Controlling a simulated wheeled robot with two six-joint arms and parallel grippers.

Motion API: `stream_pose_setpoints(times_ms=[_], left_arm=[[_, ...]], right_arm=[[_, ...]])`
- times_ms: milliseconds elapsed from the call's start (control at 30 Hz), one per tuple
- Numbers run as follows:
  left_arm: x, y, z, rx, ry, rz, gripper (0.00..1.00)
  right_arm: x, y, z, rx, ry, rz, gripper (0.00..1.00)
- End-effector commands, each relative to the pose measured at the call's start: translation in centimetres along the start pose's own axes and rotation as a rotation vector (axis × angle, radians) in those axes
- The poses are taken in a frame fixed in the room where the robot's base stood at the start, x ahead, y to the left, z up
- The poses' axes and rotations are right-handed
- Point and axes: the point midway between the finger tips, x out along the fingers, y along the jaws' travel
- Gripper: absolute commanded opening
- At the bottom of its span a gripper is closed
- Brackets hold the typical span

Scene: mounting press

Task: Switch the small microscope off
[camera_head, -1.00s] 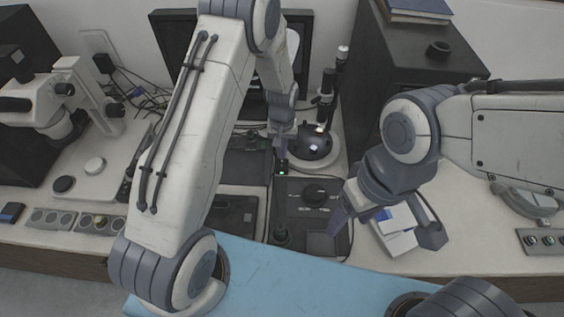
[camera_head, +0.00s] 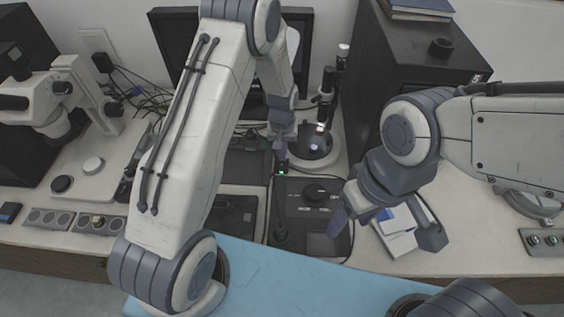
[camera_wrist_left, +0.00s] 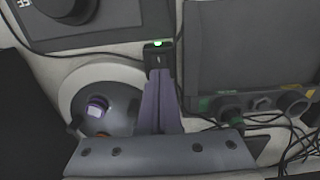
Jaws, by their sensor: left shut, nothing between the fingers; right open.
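The small microscope (camera_head: 316,146) stands at the back centre, with a dark round stage on a pale round base and a thin upright column. A bright spot glows near its stage. It also shows at the left in the left wrist view (camera_wrist_left: 105,110). A small black switch box (camera_wrist_left: 158,53) with a lit green light lies beside its base; it also shows in the head view (camera_head: 283,170). My left gripper (camera_wrist_left: 160,76) is shut and empty, its fingertips at the near end of the box; contact cannot be told. My right gripper (camera_head: 385,228) is open and empty.
A black control unit (camera_head: 300,196) with a knob lies in front of the switch box. A larger white microscope (camera_head: 60,95) stands at the left. A tall black cabinet (camera_head: 400,70) rises at the right. Cables (camera_wrist_left: 290,140) lie near the left gripper.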

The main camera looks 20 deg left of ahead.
Motion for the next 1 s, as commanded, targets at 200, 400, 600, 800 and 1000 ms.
stream_pose_setpoints(times_ms=[200, 400, 600, 800, 1000], left_arm=[[0.2, 0.0, 0.0, 0.0, -0.001, 0.0, 0.0], [-1.0, 0.0, 0.0, 0.0, 0.0, 0.0, 0.0], [-2.6, 0.0, 0.0, 0.0, 0.0, 0.0, 0.0], [-4.2, 0.0, 0.0, 0.0, 0.0, 0.0, 0.0], [-5.9, 0.0, 0.0, 0.0, 0.0, 0.0, 0.0]], right_arm=[[0.1, 0.0, 0.0, 0.0, 0.0, 0.0, 0.65], [-0.8, -0.1, 0.0, 0.0, 0.0, 0.0, 0.65], [-2.0, -0.1, -0.1, 0.0, 0.0, 0.0, 0.65], [-3.2, -0.2, -0.2, 0.0, 0.0, 0.0, 0.65], [-4.4, -0.3, -0.2, 0.0, 0.0, 0.0, 0.65]])
